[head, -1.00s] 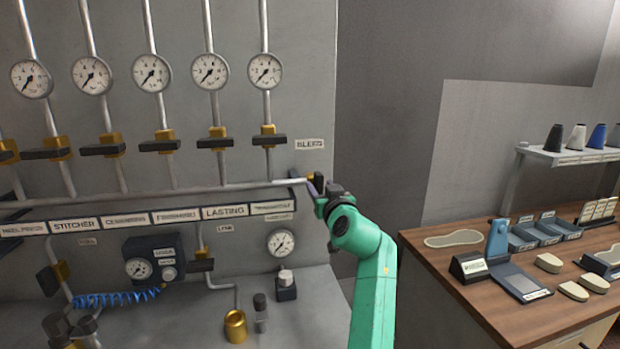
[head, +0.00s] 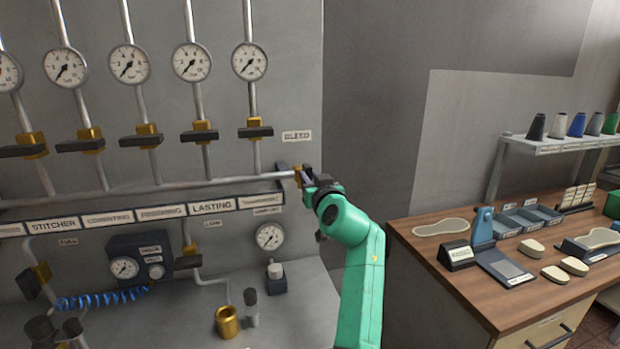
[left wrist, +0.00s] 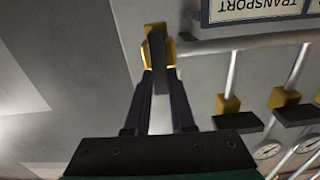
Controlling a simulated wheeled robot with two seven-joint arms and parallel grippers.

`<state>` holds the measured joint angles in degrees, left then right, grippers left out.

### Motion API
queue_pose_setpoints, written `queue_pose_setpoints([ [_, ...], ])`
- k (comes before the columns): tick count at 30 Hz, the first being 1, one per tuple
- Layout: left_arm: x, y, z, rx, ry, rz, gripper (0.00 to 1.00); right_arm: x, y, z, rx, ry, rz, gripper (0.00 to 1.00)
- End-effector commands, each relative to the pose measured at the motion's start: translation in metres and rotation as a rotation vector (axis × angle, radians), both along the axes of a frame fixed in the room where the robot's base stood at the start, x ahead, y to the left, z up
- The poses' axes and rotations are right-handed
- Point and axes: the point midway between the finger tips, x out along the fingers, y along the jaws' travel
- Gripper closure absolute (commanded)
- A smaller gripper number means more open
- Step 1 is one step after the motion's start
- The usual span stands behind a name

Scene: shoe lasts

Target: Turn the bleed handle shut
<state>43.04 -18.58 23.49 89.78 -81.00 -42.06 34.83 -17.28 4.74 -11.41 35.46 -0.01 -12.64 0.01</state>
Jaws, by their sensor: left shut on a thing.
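The bleed valve has a brass body (head: 298,177) at the right end of the horizontal pipe, below the BLEED label (head: 297,135). In the left wrist view its brass body (left wrist: 147,55) shows behind a dark bar, the bleed handle (left wrist: 158,62). My left gripper (left wrist: 160,78) is shut on this handle, with one dark finger on each side of it. In the head view the left gripper (head: 306,181) is at the valve and mostly hides the handle, so its angle is hard to tell there. My right gripper is not in view.
Several other valves with dark handles (head: 255,132) and gauges (head: 249,61) line the panel to the left. A TRANSPORT sign (left wrist: 262,8) is close to the valve. A wooden workbench (head: 425,250) with trays and soles stands at the right. Bare wall lies between.

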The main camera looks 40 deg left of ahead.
Motion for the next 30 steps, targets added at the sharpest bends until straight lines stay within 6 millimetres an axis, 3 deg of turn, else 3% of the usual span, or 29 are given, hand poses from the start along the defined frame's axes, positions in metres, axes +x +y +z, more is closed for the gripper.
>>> queue_pose_setpoints([
  [7,0.002,0.000,0.000,0.083,0.119,0.001,1.00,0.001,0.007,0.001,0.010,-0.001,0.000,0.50],
  [30,0.008,-0.004,-0.002,0.494,0.710,0.006,1.00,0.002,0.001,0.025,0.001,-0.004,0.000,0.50],
])
